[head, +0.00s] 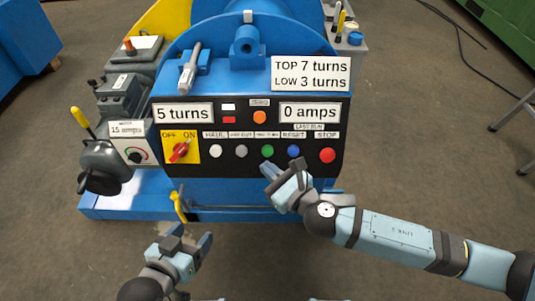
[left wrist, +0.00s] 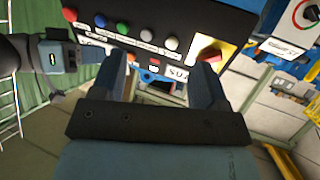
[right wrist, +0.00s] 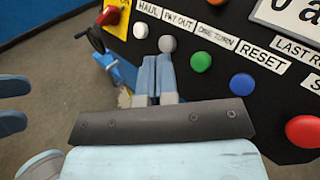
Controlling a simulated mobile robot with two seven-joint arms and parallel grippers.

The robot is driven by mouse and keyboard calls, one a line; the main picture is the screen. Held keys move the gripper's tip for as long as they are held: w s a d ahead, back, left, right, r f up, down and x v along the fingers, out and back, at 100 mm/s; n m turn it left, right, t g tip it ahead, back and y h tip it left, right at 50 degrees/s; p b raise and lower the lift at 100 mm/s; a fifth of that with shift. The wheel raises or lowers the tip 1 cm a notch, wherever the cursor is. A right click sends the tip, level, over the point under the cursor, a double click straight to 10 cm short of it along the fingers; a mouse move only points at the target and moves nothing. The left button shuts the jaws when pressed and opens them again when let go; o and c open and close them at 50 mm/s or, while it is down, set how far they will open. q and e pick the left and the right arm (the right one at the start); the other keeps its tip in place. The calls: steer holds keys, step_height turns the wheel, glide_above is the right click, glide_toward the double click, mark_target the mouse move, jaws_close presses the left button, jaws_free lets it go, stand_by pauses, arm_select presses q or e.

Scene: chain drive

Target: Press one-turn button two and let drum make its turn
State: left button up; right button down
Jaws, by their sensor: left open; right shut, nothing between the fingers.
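The control panel (head: 249,165) on the blue machine has a row of buttons: white HAUL (head: 216,151), grey PAY OUT (head: 241,152), green one-turn (head: 267,151), blue RESET (head: 293,151) and red STOP (head: 327,155). The displays read "5 turns" (head: 183,113) and "0 amps" (head: 310,113). My right gripper (head: 269,171) is shut and empty, just below the green button. In the right wrist view its tips (right wrist: 158,62) lie near the grey button (right wrist: 167,43), left of the green button (right wrist: 201,62); contact is not visible. My left gripper (head: 190,242) is open and empty, low in front of the machine.
The OFF/ON switch (head: 180,151) sits at the panel's left, turned towards ON. A sign (head: 311,73) reads top 7 turns, low 3 turns. The blue drum housing (head: 215,40) stands behind the panel. A yellow-handled lever (head: 179,206) sticks out below it. The floor in front is clear.

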mark_target(269, 156)
arm_select(q)
steer(key=w+d+r+t+h+b, duration=0.2)
steer(key=d+r+t+b, duration=0.1)
steer(key=r, duration=0.4)
steer(key=shift+d+t+h, duration=0.2)
steer(key=shift+t+h, duration=0.1)
arm_select(e)
steer(key=shift+w+f, duration=0.5)
steer(key=shift+w, duration=0.55)
steer(key=shift+w+f, duration=0.55)
steer(key=shift+w, duration=0.45)
steer(key=shift+w+f, duration=0.5)
steer(key=shift+w, duration=0.55)
arm_select(q)
steer(key=shift+r, duration=0.1)
arm_select(e)
steer(key=shift+w+f, duration=0.1)
steer(key=shift+w, duration=0.05)
steer(key=shift+w+f, duration=0.1)
steer(key=shift+w, duration=0.1)
